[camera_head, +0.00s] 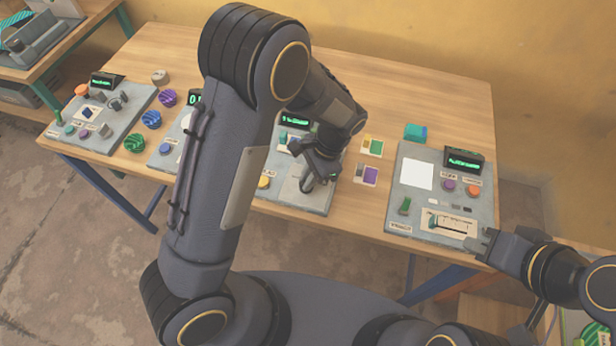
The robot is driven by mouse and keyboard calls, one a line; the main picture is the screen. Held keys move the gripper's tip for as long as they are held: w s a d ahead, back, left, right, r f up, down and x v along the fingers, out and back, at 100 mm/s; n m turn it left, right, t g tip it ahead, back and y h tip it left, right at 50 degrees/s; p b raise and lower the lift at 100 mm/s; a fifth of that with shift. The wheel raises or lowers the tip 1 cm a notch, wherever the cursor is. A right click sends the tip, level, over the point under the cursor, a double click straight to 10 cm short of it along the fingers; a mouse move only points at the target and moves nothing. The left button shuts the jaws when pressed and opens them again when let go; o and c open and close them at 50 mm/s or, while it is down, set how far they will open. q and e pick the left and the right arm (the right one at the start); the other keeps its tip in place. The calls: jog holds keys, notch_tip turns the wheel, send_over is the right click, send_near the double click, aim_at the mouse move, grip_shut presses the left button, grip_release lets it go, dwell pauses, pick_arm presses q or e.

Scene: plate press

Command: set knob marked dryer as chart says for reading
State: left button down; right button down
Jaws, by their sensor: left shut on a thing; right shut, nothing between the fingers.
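My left arm reaches over the table, and my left gripper (307,180) is down at the right part of the middle grey panel (288,202). It is shut on a small grey part there that looks like a knob, mostly hidden by the fingers. The middle panel has a lit green display (296,119), whose reading is too small to make out. Two colour cards, one yellow and green (371,146) and one purple (366,175), lie right of this panel. I cannot read which label says dryer. My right gripper (486,244) is shut and empty by the right panel's front edge.
The right panel (399,174) carries a display (463,160), a purple knob (449,186) and an orange knob (472,190). The left panel (122,117) holds several controls. Loose knobs, blue (151,119) and green (135,143), lie beside it. My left arm hides much of the table's middle.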

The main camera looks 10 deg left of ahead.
pick_arm(q)
jog(key=n, duration=0.2)
jog(key=n+g+h+b, duration=0.1)
jog(key=n, duration=0.2)
jog(key=shift+w+a+h, duration=0.1)
jog(key=shift+h, duration=0.2)
jog(key=shift+n+g+h+b, duration=0.4)
jog(key=shift+n+h, duration=0.4)
jog(key=shift+n, duration=1.5)
jog(key=c, duration=1.5)
grip_release()
jog(key=shift+o, duration=0.2)
jog(key=v, duration=0.8)
jog(key=shift+b, duration=0.4)
